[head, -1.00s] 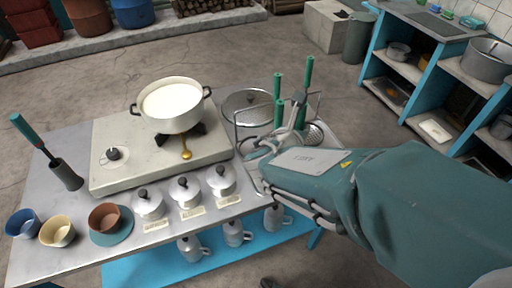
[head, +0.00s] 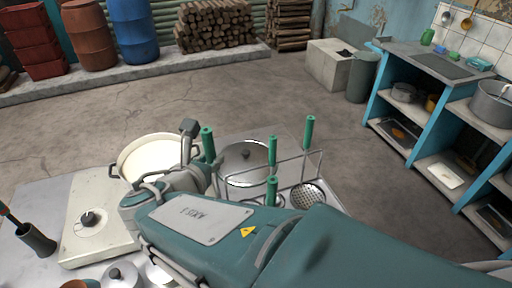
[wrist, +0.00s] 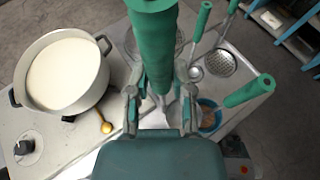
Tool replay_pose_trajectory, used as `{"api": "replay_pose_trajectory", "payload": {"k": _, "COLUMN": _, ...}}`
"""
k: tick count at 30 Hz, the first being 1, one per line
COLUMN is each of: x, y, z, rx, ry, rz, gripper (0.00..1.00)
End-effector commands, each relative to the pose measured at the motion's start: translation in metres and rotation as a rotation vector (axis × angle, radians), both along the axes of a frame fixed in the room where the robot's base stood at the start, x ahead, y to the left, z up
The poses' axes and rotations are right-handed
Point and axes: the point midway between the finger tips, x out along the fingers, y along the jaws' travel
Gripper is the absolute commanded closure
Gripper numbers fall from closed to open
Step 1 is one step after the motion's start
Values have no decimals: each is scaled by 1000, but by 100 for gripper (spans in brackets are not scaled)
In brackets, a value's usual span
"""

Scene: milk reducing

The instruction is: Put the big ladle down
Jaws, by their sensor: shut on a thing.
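My gripper (wrist: 158,100) is shut on a green handle (wrist: 152,45), which stands up between its fingers; I take it to be the big ladle's. The handle's top shows in the head view (head: 207,143), beside my gripper (head: 192,160). The ladle's lower end is mostly hidden behind my gripper, so I cannot tell whether it touches anything. The wire rack (head: 318,165) is to the right, with other green-handled utensils (head: 272,150) in it. A perforated skimmer (head: 307,196) hangs there.
The white pot of milk (wrist: 62,76) stands on the stove (wrist: 75,140), left of my gripper. A yellow spoon (wrist: 105,127) lies in front of it. A blue bowl (wrist: 210,116) sits right of my gripper.

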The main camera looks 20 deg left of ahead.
Motion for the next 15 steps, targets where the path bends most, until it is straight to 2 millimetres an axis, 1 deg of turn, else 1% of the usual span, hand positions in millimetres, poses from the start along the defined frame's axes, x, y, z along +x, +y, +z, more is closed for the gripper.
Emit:
{"api": "replay_pose_trajectory", "payload": {"k": 1, "x": 13, "y": 1, "z": -6, "rx": -4, "ry": 0, "rz": -6, "gripper": 100}}
{"api": "replay_pose_trajectory", "payload": {"k": 7, "x": 55, "y": 9, "z": -26, "rx": -3, "ry": 1, "rz": -5, "gripper": 100}}
{"api": "replay_pose_trajectory", "payload": {"k": 12, "x": 78, "y": 11, "z": -55, "rx": -5, "ry": 0, "rz": -2, "gripper": 100}}
{"api": "replay_pose_trajectory", "payload": {"k": 15, "x": 87, "y": 12, "z": -67, "rx": -2, "ry": 2, "rz": -2, "gripper": 100}}
